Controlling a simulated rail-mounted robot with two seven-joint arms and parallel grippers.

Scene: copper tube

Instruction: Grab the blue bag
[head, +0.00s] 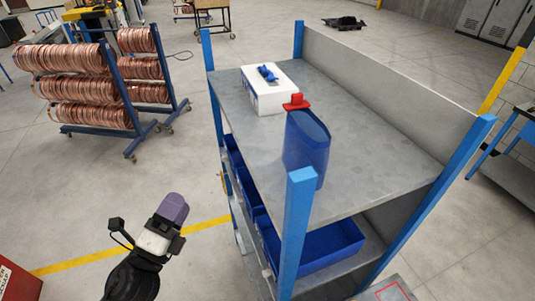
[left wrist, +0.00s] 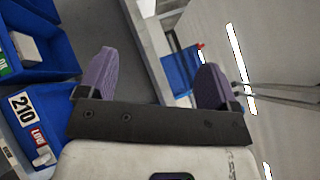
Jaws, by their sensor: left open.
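The blue bag (head: 306,146) stands upright on the top shelf of the metal rack, near its front left corner. A red clip-like piece (head: 296,102) sits at its top, and a rack post partly hides its lower part. My left gripper (head: 173,207) is to the left of the rack, apart from the bag. In the left wrist view my left gripper (left wrist: 156,80) shows two purple fingers wide apart with nothing held between them. The blue bag (left wrist: 180,70) also shows there, beyond the fingers and partly hidden by the right one. My right gripper is in neither view.
A white box (head: 270,98) with a blue object on it stands behind the bag. Blue rack posts (head: 296,235) rise at the corners. Blue bins (head: 325,250) fill the lower shelf. Copper coils (head: 65,90) hang on a rack at left.

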